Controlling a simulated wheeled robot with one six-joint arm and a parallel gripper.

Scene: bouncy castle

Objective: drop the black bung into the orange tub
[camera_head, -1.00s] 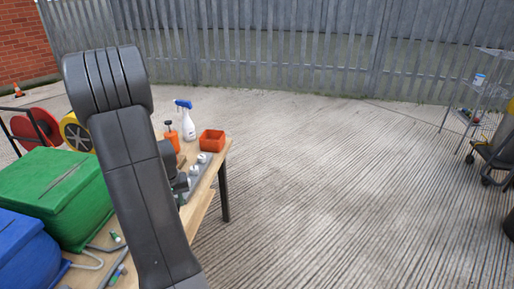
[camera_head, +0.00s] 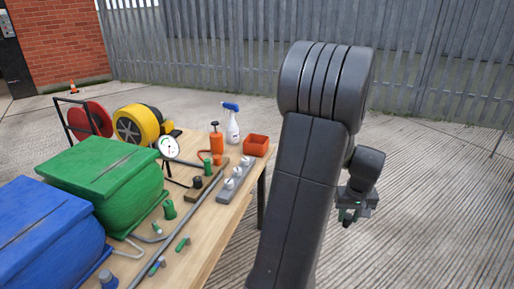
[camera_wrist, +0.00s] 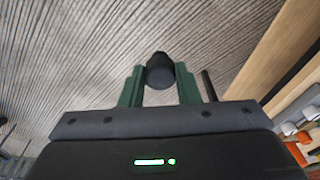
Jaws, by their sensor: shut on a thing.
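The black bung (camera_wrist: 160,71) is between the two green fingers of my gripper (camera_wrist: 160,84) in the wrist view, and the fingers are shut on it. In the head view my gripper (camera_head: 350,214) hangs beyond the table's right edge, over the concrete, to the right of and lower in the picture than the orange tub. The bung is hard to make out there. The orange tub (camera_head: 257,146) stands open-topped at the far right corner of the table, apart from my gripper.
The wooden table (camera_head: 210,246) carries a green box (camera_head: 105,180), a blue box (camera_head: 45,235), a spray bottle (camera_head: 232,127), an orange pump bottle (camera_head: 216,140) and a grey strip with white knobs (camera_head: 235,180). The concrete right of the table is clear. A metal fence (camera_head: 200,50) stands behind.

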